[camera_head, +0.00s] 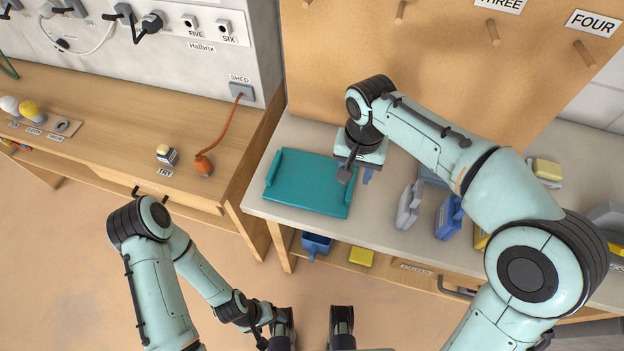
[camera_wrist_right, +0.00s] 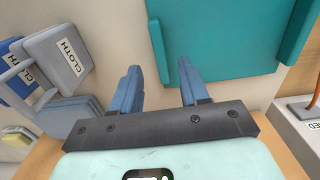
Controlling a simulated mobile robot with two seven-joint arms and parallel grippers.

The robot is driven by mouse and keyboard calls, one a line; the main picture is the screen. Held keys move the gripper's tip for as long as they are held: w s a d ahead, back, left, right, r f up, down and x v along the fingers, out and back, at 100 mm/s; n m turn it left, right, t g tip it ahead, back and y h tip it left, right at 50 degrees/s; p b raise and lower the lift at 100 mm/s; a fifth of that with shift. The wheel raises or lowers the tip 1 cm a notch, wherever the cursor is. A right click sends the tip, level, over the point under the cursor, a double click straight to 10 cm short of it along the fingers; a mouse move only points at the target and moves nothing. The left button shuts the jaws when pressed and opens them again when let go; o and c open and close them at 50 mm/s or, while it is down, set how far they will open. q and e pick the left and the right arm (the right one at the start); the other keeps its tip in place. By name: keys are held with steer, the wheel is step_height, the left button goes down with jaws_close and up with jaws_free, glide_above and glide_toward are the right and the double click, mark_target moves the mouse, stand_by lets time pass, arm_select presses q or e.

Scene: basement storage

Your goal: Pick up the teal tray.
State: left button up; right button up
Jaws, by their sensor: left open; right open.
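The teal tray (camera_head: 308,185) lies flat on the grey worktop, with a raised handle along its left and right sides. My right gripper (camera_head: 356,173) hangs over the tray's right edge, open and empty. In the right wrist view the teal tray (camera_wrist_right: 225,40) fills the top, and one handle ends between the two blue fingers of my right gripper (camera_wrist_right: 158,68). I cannot tell whether the fingers are level with the handle or above it. My left gripper (camera_head: 312,322) is open and empty at the bottom of the head view, away from the tray.
Grey and blue cloth holders (camera_head: 409,205) stand right of the tray; they also show in the right wrist view (camera_wrist_right: 58,58). A pegboard (camera_head: 420,60) rises behind. A wooden bench (camera_head: 110,120) with a drawer stands left. A blue bin (camera_head: 316,244) sits on the shelf below.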

mark_target(352, 183)
step_height(352, 183, down, 5)
steer(key=shift+r+b, duration=0.15)
steer(key=shift+b, duration=0.15)
steer(key=shift+c, duration=0.3)
jaws_close()
steer(key=shift+r, duration=0.1)
